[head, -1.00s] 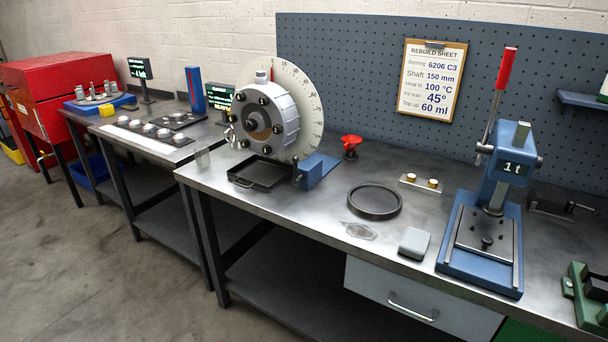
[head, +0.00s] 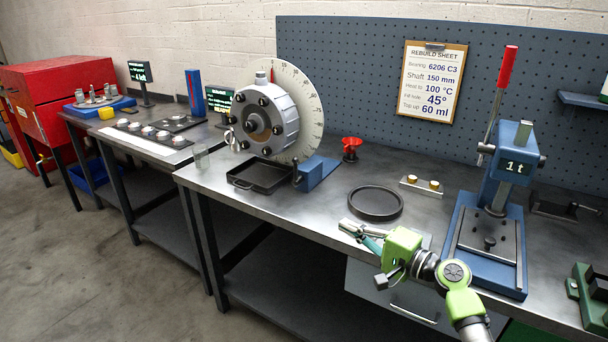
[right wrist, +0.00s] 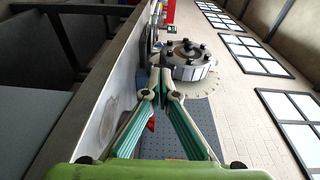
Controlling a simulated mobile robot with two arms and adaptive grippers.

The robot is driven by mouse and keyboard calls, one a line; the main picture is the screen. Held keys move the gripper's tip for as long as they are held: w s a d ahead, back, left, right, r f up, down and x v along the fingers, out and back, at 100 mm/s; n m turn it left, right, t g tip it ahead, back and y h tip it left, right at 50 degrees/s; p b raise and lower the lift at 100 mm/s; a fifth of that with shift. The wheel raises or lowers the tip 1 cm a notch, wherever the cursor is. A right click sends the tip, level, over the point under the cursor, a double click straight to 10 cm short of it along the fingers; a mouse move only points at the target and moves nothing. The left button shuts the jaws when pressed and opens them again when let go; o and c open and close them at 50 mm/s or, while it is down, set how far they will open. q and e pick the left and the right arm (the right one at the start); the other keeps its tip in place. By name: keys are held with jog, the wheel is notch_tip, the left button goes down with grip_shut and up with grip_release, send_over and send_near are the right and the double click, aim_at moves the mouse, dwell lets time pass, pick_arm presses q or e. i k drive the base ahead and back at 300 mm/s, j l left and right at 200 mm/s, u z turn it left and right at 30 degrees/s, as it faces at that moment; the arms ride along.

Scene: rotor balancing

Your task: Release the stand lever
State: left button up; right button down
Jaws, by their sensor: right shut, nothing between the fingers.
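My left gripper is out of view.
A black tray (head: 262,188) lies left of the block. A dark round ring dish (head: 376,217) lies just behind my right gripper.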

aim_at(298, 180)
jog(key=i, duration=0.5)
jog(key=i+j, duration=0.2)
jog(key=j, duration=0.2)
jog(key=i+j, duration=0.2)
jog(key=j, duration=0.2)
